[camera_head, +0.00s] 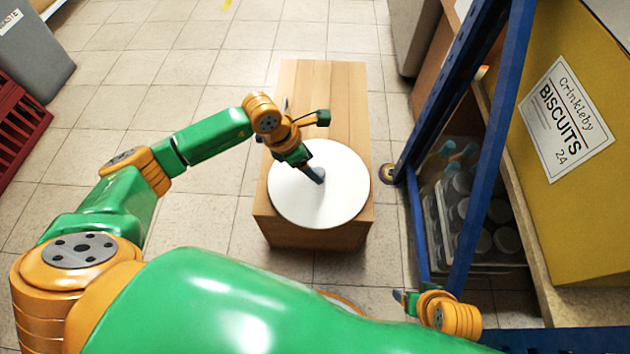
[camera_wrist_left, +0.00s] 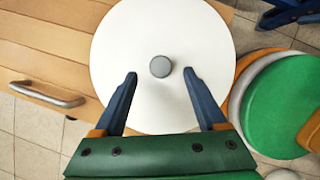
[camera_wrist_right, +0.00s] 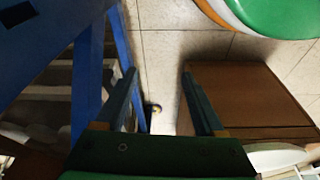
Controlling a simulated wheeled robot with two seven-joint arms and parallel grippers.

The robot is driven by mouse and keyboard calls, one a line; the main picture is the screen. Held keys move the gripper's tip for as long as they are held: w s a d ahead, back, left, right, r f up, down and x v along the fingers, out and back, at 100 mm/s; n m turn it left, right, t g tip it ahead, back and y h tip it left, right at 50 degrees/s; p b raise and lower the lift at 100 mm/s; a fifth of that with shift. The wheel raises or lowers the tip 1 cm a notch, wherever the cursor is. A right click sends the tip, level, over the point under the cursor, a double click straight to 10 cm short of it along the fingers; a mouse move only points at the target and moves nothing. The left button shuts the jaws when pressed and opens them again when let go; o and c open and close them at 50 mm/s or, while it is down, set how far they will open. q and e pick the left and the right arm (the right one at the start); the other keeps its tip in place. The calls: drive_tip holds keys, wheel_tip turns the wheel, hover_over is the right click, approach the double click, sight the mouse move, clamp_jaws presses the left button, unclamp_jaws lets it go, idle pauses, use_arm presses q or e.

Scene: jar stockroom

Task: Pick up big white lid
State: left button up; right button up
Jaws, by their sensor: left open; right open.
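The big white lid (camera_head: 339,190) lies flat on a wooden cabinet (camera_head: 330,90) in the head view. In the left wrist view the lid (camera_wrist_left: 130,45) is a wide white disc with a round grey knob (camera_wrist_left: 160,66) at its middle. My left gripper (camera_wrist_left: 158,77) is open above the lid, with its two fingers on either side of the knob and apart from it. In the head view my left gripper (camera_head: 312,174) covers the knob. My right gripper (camera_wrist_right: 160,72) is open and empty, low beside the blue rack; it also shows in the head view (camera_head: 404,298).
A blue rack (camera_head: 488,150) stands at the right, with a yellow biscuit box (camera_head: 585,200) on its shelf and a crate of jars (camera_head: 478,225) below. A red crate (camera_head: 20,125) and a grey bin (camera_head: 30,50) are at the left. The tiled floor (camera_head: 215,210) left of the cabinet is clear.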

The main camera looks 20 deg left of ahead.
sight(318, 172)
use_arm(q)
drive_tip(key=b+x, duration=0.2)
drive_tip(key=x, duration=0.2)
drive_tip(key=shift+d+f, duration=0.1)
drive_tip(key=shift+f, duration=0.15)
drive_tip(key=shift+w, duration=0.1)
clamp_jaws()
use_arm(e)
drive_tip(key=shift+t, duration=0.4)
wheel_tip(318, 172, up, 5)
drive_tip(key=shift+s+a+r, duration=0.1)
drive_tip(key=shift+r, duration=0.1)
